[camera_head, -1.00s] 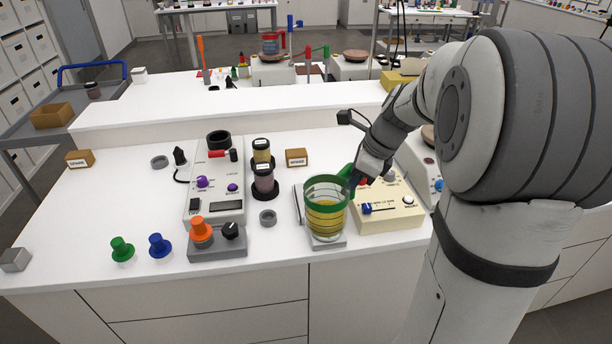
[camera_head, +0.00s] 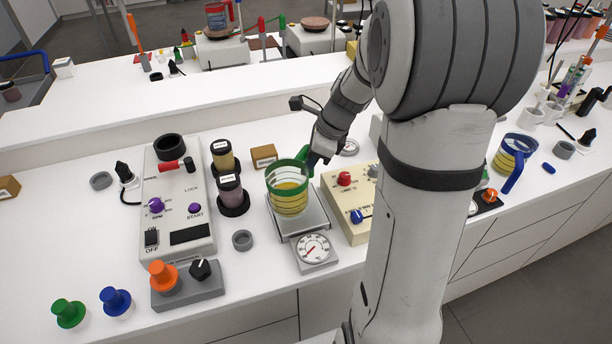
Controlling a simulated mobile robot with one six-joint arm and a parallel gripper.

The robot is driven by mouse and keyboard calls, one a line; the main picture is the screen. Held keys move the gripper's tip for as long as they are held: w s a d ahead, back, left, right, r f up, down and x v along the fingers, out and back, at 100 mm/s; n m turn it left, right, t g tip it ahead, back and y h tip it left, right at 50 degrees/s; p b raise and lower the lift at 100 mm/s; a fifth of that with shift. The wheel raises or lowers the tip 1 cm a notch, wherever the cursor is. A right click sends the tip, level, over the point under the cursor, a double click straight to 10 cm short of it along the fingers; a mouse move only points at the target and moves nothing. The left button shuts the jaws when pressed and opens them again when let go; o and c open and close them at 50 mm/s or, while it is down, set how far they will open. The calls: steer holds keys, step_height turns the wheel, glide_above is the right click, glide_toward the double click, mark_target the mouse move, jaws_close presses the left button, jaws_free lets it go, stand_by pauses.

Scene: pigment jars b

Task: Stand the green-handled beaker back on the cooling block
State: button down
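The green-handled beaker (camera_head: 289,201) has a green rim and handle and holds yellow liquid. It is upright over the left rear of the square plate (camera_head: 312,217) of a dial scale. I cannot tell whether its base touches the plate or hangs just above it. My gripper (camera_head: 309,158) is at the beaker's green handle, on its far right side, and appears shut on it. The fingertips are small and partly hidden. No block is clearly marked as the cooling block. My arm hides part of the bench to the right.
A cream box with red and blue knobs (camera_head: 344,207) stands right of the scale. Labelled jars (camera_head: 231,190) and a grey ring (camera_head: 242,240) are to the left. A blue-handled beaker (camera_head: 513,156) stands beyond my arm. The front left bench has bare room.

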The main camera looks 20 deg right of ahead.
mark_target(310, 176)
steer(key=shift+s+f, duration=0.1)
steer(key=shift+f, duration=1.85)
steer(key=shift+f, duration=0.1)
steer(key=c, duration=1.3)
jaws_free()
steer(key=v, duration=1.2)
steer(key=s+a+n+h, duration=0.1)
steer(key=s+a+n, duration=0.2)
steer(key=s+n, duration=0.2)
steer(key=s+a+n+h, duration=0.1)
steer(key=s+a+n, duration=0.2)
steer(key=s+n, duration=0.3)
steer(key=s+a+n+t+h, duration=0.1)
steer(key=s+n, duration=0.5)
steer(key=n, duration=0.6)
steer(key=shift+a+f+h, duration=0.25)
steer(key=shift+a+h, duration=0.35)
steer(key=shift+a, duration=0.65)
